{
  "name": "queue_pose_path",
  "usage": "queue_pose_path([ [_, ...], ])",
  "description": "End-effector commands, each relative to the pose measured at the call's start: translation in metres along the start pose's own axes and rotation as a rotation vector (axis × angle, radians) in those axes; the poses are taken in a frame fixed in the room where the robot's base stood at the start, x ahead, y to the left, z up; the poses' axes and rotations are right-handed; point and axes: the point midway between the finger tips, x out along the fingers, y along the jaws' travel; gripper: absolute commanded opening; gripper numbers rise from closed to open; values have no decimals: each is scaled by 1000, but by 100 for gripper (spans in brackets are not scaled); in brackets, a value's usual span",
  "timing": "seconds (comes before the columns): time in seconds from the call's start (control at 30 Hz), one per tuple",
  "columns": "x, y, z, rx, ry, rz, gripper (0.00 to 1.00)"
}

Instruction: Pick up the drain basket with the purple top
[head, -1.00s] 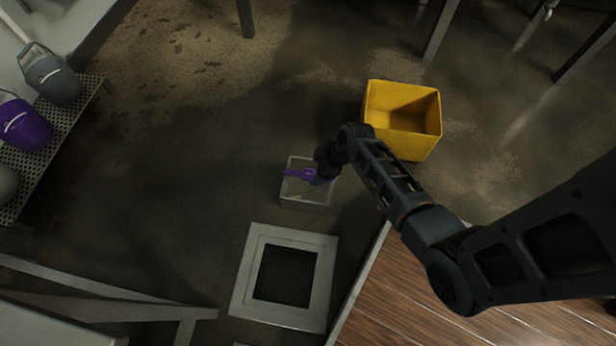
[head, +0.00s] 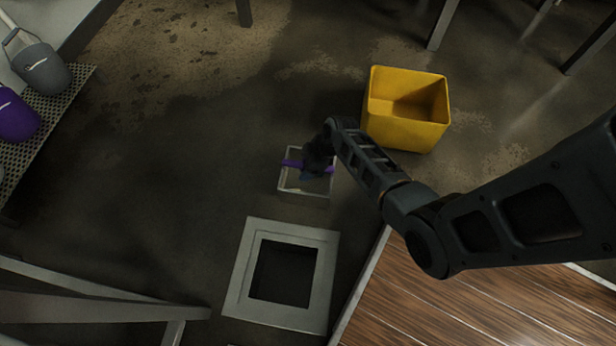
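The drain basket (head: 304,194) is a small, pale, open box with a purple top bar (head: 291,163). It shows in the head view near the middle, just above the square floor drain opening. My gripper (head: 311,173) is dark and sits over the basket, at the purple bar, hiding the bar's middle. Purple shows on both sides of the gripper. The fingertips are too dark and small to tell whether they are open or shut on the bar. I cannot tell whether the basket touches the floor.
A square drain frame (head: 239,280) with a dark opening lies below the basket. A yellow bin (head: 405,123) stands to the upper right. Grey (head: 44,72) and purple (head: 15,118) buckets sit on a perforated shelf at left. A wooden platform (head: 440,310) is at lower right.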

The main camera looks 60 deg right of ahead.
Motion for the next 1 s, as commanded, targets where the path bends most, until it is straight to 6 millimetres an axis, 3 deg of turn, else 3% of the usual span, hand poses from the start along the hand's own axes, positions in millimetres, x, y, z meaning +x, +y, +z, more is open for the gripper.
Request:
queue_pose_path([
  [0.17,-1,0,-1,0,0,0,71],
  [0.83,-1,0,0,-1,0,1,7],
  [1.0,-2,1,-1,-1,2,2,5],
])
